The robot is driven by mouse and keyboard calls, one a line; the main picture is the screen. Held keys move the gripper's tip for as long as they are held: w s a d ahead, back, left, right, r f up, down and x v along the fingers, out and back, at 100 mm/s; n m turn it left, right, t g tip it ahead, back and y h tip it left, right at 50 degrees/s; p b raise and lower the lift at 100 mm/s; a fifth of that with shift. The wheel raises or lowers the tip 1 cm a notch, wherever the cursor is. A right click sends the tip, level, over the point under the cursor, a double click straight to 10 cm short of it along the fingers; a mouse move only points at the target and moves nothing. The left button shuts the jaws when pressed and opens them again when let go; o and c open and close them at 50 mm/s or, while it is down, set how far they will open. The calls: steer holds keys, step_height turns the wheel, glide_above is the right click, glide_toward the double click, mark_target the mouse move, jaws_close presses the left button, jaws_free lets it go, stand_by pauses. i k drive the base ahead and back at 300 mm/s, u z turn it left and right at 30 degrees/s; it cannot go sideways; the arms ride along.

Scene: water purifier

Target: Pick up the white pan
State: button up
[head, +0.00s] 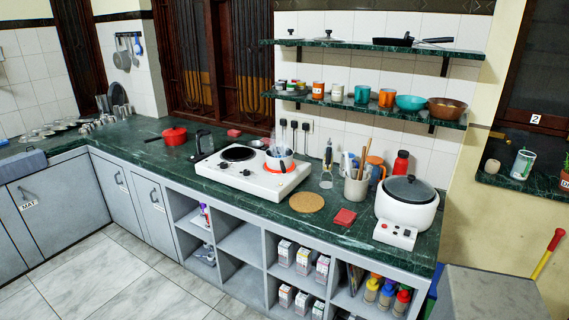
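The white pan (279,163) stands upright on the right burner of a white two-burner stove (236,180) in the head view. The burner around its base glows orange-red, and steam rises from the pan. A handle seems to stick out toward the upper left, but it is small in this view. The left burner (238,153) is dark and empty. My gripper is not in view, and nothing is seen touching the pan.
Right of the stove are a round cork mat (307,202), a red cloth (345,217), a utensil holder (355,188) and a white cooker (407,205). A red pot (174,136) and a dark kettle (203,141) stand to its left. A shelf (370,106) hangs above.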

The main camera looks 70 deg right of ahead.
mark_target(282, 165)
steer(key=z, duration=0.55)
steer(key=i, duration=0.85)
steer(key=z, duration=0.4)
